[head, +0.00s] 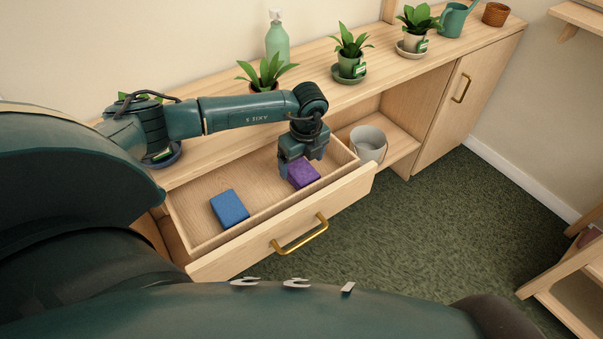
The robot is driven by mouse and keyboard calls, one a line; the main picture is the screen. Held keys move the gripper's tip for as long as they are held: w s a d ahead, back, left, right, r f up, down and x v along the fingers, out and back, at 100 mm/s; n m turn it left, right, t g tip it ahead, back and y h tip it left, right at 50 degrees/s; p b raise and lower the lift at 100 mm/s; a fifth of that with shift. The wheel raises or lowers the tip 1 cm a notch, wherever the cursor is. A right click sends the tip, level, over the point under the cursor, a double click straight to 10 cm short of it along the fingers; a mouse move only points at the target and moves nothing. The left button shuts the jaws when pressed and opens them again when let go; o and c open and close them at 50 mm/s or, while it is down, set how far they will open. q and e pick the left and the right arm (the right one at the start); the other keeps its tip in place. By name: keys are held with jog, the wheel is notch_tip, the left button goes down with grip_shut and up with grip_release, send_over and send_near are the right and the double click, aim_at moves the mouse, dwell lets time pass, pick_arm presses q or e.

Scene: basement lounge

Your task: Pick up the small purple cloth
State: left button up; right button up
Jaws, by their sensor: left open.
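The small purple cloth (303,174) looks like a folded block and lies in the right part of the open drawer (231,271). My left gripper (297,172) points down into the drawer, right at the purple cloth. Its fingers are open, and one finger stands at the cloth's left side. I cannot tell whether the fingers touch the cloth. The gripper hides the back part of the cloth. A folded blue cloth (230,208) lies in the left part of the same drawer, apart from the gripper. My right gripper is not in view.
The drawer's front has a brass handle (300,236). A grey bucket (368,144) stands on the shelf right of the drawer. On the cabinet top are potted plants (350,62), a green bottle (277,38), a watering can (455,20) and a brown pot (496,14).

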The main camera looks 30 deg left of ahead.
aim_at(301, 170)
pick_arm(q)
notch_tip(301, 170, down, 4)
jog(key=shift+r, duration=0.15)
jog(key=shift+a, duration=0.1)
jog(key=c, duration=1.1)
